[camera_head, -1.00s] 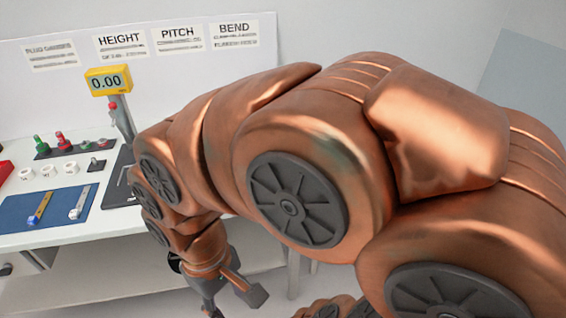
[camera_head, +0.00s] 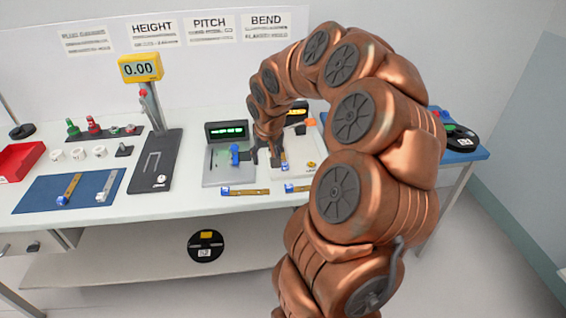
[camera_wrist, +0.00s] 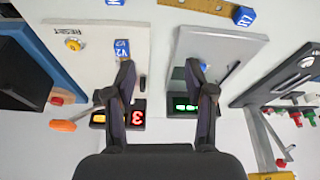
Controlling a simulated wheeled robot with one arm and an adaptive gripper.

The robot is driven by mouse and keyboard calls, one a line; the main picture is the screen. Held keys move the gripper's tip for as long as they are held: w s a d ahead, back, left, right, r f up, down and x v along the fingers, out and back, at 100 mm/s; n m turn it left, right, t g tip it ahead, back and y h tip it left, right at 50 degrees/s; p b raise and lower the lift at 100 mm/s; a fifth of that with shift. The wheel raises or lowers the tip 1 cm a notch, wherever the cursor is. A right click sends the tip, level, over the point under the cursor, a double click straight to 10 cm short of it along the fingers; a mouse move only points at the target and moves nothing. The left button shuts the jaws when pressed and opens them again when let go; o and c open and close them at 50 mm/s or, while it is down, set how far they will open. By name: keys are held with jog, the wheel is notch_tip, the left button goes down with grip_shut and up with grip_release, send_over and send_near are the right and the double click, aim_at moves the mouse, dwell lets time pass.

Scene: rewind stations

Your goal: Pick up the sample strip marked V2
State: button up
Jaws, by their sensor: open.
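The strip marked V2 shows its blue tag (camera_wrist: 122,49) in the wrist view, lying on the left pale instrument plate; the rest of it is largely hidden behind my left finger. In the head view, a small blue-tagged strip (camera_head: 284,166) stands out on the right instrument plate, beside my gripper (camera_head: 262,152). In the wrist view my gripper (camera_wrist: 160,65) is open, with nothing gripped. Its left fingertip overlaps the V2 strip's edge in the picture; I cannot tell whether it touches. The right finger is over the other plate.
Two more blue-tagged strips (camera_head: 248,192) (camera_head: 300,187) lie along the table's front edge. A display with green digits (camera_head: 226,131) stands behind the left plate. The height gauge (camera_head: 158,160), blue mat (camera_head: 40,190) and red bin (camera_head: 15,165) are further left.

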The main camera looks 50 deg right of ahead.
jog(key=m, duration=0.1)
send_near(284, 163)
jog(key=f, duration=0.1)
jog(key=shift+w+f+h+p, duration=0.2)
jog(key=shift+w+f, duration=0.15)
jog(key=shift+f, duration=0.25)
jog(key=shift+w+f+h+p, duration=0.15)
jog(key=shift+w+f, duration=0.15)
jog(key=shift+f, duration=0.35)
jog(key=shift+s+p+x, duration=0.2)
jog(key=shift+p+x, duration=0.65)
jog(key=shift+x, duration=0.95)
jog(key=shift+w+d+f, duration=0.15)
jog(key=shift+d+f, duration=0.05)
jog(key=shift+f, duration=0.2)
jog(key=shift+w+d+f, duration=0.2)
jog(key=shift+f, duration=0.15)
grip_shut()
